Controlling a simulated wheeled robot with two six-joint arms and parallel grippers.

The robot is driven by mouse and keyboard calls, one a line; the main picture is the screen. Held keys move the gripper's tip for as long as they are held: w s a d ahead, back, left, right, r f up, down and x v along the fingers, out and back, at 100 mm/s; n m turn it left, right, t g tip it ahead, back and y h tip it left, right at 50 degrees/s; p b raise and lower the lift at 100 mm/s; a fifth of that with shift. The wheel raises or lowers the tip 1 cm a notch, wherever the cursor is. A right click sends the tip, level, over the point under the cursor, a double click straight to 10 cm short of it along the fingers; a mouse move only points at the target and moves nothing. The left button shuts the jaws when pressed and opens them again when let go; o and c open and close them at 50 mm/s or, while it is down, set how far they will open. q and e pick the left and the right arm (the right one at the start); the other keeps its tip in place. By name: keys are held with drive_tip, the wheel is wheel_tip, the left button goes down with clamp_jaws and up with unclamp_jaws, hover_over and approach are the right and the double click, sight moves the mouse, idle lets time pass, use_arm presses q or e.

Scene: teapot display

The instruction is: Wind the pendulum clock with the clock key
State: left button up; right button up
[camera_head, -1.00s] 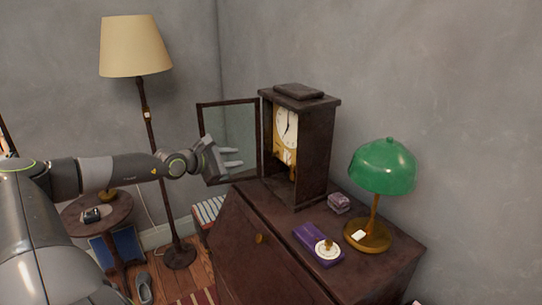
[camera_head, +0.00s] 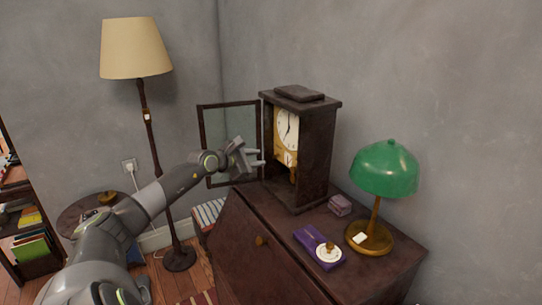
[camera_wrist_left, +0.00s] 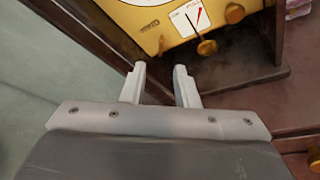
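The pendulum clock (camera_head: 312,150) stands upright on the dark cabinet, its glass door (camera_head: 230,140) swung open to the left. Its white dial (camera_head: 287,128) and gold front face the opening. My left gripper (camera_head: 262,157) is in front of the opening, near the clock's lower part. In the left wrist view the gripper (camera_wrist_left: 158,84) is open, with an empty gap between its fingers. The gold plate (camera_wrist_left: 165,35) with brass knobs lies just beyond the fingertips, apart from them. I cannot make out the clock key for certain. My right gripper is not in view.
A floor lamp (camera_head: 136,48) stands at left.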

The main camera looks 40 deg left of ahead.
sight(274, 157)
use_arm(q)
drive_tip(key=shift+p+x, duration=0.45)
drive_tip(key=shift+x, duration=3.25)
clamp_jaws()
